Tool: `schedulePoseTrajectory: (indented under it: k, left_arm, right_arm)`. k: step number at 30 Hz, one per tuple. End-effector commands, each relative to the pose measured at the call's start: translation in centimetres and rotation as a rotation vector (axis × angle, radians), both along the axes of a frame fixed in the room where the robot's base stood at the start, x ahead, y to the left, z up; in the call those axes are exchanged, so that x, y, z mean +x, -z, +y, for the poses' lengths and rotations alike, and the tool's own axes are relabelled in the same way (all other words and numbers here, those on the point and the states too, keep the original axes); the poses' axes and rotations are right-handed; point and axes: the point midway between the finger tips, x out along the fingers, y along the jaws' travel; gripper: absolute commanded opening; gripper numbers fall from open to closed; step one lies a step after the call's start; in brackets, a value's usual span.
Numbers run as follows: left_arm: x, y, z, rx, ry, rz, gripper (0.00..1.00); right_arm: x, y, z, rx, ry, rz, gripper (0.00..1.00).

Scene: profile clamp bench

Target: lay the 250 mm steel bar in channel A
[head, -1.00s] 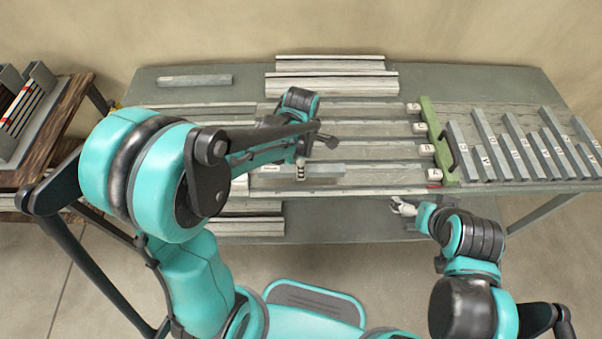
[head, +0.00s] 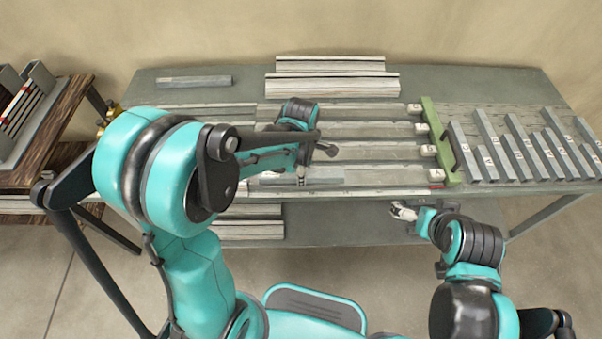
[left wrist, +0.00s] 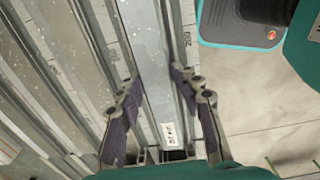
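The steel bar (head: 325,176), pale grey with a white label at one end, is in my left gripper (head: 302,179) over the front lane, channel A (head: 390,180). In the left wrist view the bar (left wrist: 155,60) runs lengthwise between the fingers of my left gripper (left wrist: 156,85), which press on its two sides. It lines up with the rails there. I cannot tell whether its underside touches the channel floor. My right gripper (head: 403,211) is at the bench's front edge, away from the bar; its finger opening is too small to judge.
A green end stop (head: 437,140) with a dark handle closes the lanes on the right. Several labelled bars (head: 520,150) lie beyond it. Loose profiles (head: 330,82) and a short bar (head: 194,81) lie at the back. A wooden side table (head: 55,130) stands left.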

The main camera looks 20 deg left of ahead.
Motion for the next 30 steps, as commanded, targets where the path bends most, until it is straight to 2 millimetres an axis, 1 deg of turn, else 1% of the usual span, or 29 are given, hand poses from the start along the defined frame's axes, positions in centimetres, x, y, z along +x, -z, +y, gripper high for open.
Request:
schedulePoseTrajectory:
  k: [1,3,17,20,23,26,30]
  left_arm:
    - [-0.3,0.6,-0.1,-0.003,0.002,0.005,0.46]
    - [-0.3,0.6,-0.1,-0.003,0.002,0.005,0.46]
    - [-0.2,0.4,0.0,-0.002,0.001,0.003,0.46]
    - [-0.2,-0.1,0.0,-0.002,0.001,0.002,0.46]
    - [-0.2,-1.3,0.0,-0.002,0.001,0.002,0.46]
    - [-0.2,-3.5,0.0,-0.002,0.001,0.002,0.46]
    - [-0.3,-6.9,0.0,-0.001,0.001,0.002,0.46]
  right_arm:
    - [0.0,0.3,0.0,0.000,0.000,0.000,1.00]
    - [0.0,0.3,0.0,0.000,0.000,0.000,1.00]
    - [0.0,0.2,0.0,0.000,0.000,0.000,1.00]
    - [0.0,-0.3,0.0,0.000,0.000,0.000,1.00]
    - [0.0,-1.3,0.0,0.000,0.000,0.000,1.00]
    - [0.0,-2.1,0.0,0.000,0.000,0.000,1.00]
    - [0.0,-3.4,0.0,0.000,0.000,0.000,1.00]
